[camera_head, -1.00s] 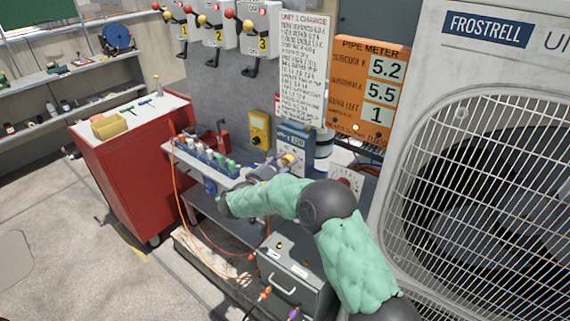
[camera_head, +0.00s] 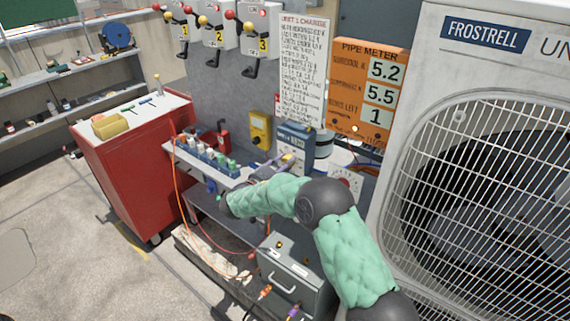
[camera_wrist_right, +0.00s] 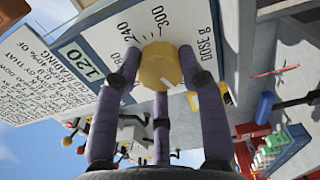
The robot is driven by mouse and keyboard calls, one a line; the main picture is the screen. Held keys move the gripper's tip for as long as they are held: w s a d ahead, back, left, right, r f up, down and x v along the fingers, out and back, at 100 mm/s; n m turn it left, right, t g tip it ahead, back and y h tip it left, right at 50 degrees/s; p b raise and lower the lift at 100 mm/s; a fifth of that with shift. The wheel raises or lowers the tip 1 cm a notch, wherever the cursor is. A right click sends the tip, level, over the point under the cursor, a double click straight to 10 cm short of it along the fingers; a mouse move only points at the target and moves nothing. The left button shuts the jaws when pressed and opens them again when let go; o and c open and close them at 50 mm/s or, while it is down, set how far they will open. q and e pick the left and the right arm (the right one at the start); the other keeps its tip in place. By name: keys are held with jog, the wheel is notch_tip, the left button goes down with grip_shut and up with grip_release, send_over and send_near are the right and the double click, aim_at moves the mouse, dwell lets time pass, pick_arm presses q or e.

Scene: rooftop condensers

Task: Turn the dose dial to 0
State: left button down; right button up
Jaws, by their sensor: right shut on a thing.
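The dose dial (camera_wrist_right: 160,66) is a yellow knob on a pale panel marked "DOSE g", with 240 and 300 printed beside it. The 0 mark is not visible to me. My right gripper (camera_wrist_right: 158,72) has its purple-grey fingers closed around the knob. A small window on the panel reads 120 (camera_wrist_right: 83,62). In the head view the dosing box (camera_head: 297,141) is blue and white, and my right gripper (camera_head: 287,160) reaches its front; the fingers are small there. My left gripper is not in view.
A shelf with a row of bottles (camera_head: 215,158) is left of the box. The orange pipe meter (camera_head: 368,90) reads 5.2, 5.5 and 1. A large condenser (camera_head: 480,150) stands at the right, near my arm.

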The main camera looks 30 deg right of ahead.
jog(key=shift+w+a+r, duration=0.1)
jog(key=shift+w+r, duration=0.1)
jog(key=o, duration=1)
jog(key=shift+o, duration=0.7)
jog(key=shift+w+f, duration=0.15)
jog(key=shift+f, duration=0.05)
jog(key=shift+a, duration=0.1)
jog(key=v, duration=1.2)
